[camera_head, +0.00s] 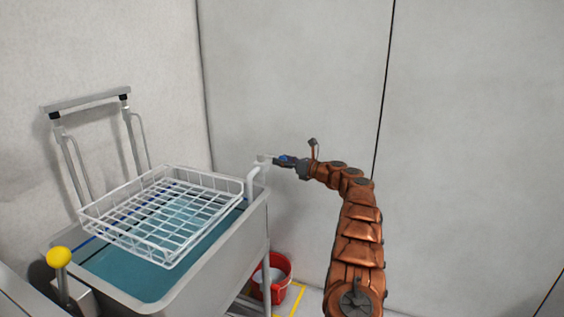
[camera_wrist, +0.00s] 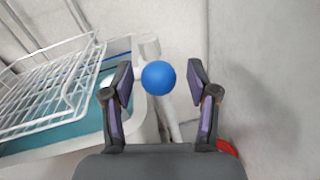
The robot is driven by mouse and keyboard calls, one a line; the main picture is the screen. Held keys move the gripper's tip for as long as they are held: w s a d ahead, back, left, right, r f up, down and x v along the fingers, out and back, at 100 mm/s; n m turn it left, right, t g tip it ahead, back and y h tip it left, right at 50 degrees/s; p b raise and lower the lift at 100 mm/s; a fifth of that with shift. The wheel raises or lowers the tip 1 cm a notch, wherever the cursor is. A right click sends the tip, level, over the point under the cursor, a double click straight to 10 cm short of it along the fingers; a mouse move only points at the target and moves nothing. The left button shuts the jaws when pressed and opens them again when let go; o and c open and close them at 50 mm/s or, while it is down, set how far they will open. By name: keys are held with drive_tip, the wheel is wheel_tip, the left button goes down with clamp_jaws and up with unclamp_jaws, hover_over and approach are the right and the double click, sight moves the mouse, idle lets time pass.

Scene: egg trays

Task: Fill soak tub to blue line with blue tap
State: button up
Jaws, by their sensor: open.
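The soak tub (camera_head: 218,263) is a grey metal basin at the left, holding blue-green water (camera_head: 130,268). A short piece of blue line (camera_head: 88,241) shows on its inner back wall near the water's edge. The blue tap (camera_wrist: 158,78) shows as a round blue knob in the wrist view, on a white spout (camera_head: 252,183) at the tub's right end. My gripper (camera_wrist: 160,85) is open, its two fingers on either side of the knob with gaps at both sides. In the head view the fingers largely hide the knob.
A white wire basket (camera_head: 168,258) sits over the tub. A yellow ball-topped lever (camera_head: 59,257) stands at the front left. A red bucket (camera_head: 284,262) is on the floor right of the tub. Grey walls stand close behind.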

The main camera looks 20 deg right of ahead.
drive_tip(key=v, duration=1.2)
drive_tip(key=shift+w+a, duration=0.1)
drive_tip(key=shift+w, duration=0.05)
idle(1.4)
